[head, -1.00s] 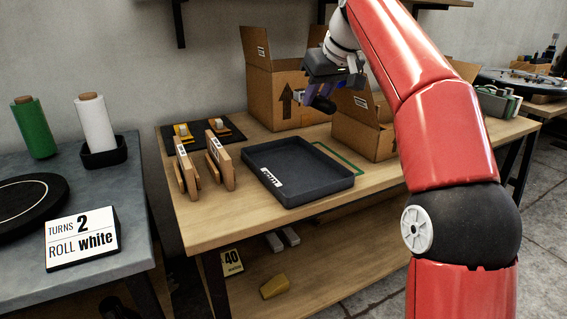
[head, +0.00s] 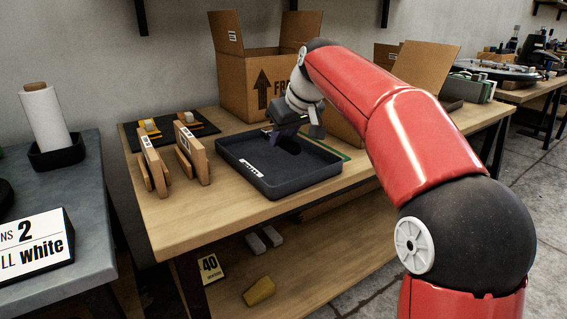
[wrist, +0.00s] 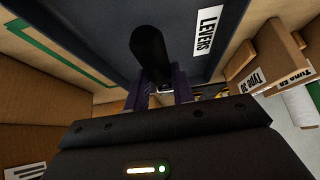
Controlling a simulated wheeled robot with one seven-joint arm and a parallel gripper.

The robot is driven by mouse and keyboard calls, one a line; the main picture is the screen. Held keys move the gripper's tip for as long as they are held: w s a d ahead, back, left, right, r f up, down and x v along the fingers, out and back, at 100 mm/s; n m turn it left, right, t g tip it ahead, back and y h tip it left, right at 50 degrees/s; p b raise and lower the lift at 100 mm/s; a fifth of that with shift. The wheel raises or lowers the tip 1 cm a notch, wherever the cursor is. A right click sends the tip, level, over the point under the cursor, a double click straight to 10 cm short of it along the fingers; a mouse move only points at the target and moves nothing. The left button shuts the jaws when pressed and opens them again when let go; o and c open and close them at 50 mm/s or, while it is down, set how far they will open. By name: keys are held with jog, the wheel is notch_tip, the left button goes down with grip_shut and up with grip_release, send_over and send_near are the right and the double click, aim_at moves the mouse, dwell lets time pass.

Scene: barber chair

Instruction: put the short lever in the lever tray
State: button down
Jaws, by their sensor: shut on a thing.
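The lever tray (head: 290,190) is a dark, shallow, rectangular tray on the wooden table. In the wrist view, its wall (wrist: 232,40) bears a white label reading "LEVERS". My gripper (head: 283,137) is above the tray with its purple fingers pointing down. It is shut on the short lever (wrist: 150,55), whose dark round grip shows in the wrist view between the fingers and over the tray floor. In the head view the lever (head: 290,147) is small and dark against the tray. I cannot tell the exact gap between lever and tray floor.
Wooden holders (head: 195,160) stand left of the tray, and a dark mat (head: 195,127) with yellow tape dispensers lies behind them. A tall open cardboard box (head: 235,88) stands behind the tray. A green outline (head: 330,149) is on the table beside the tray.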

aim_at(284, 167)
jog(key=shift+f+b, duration=0.55)
jog(key=shift+f, duration=1.75)
jog(key=shift+f, duration=0.1)
jog(key=c, duration=1.2)
grip_release()
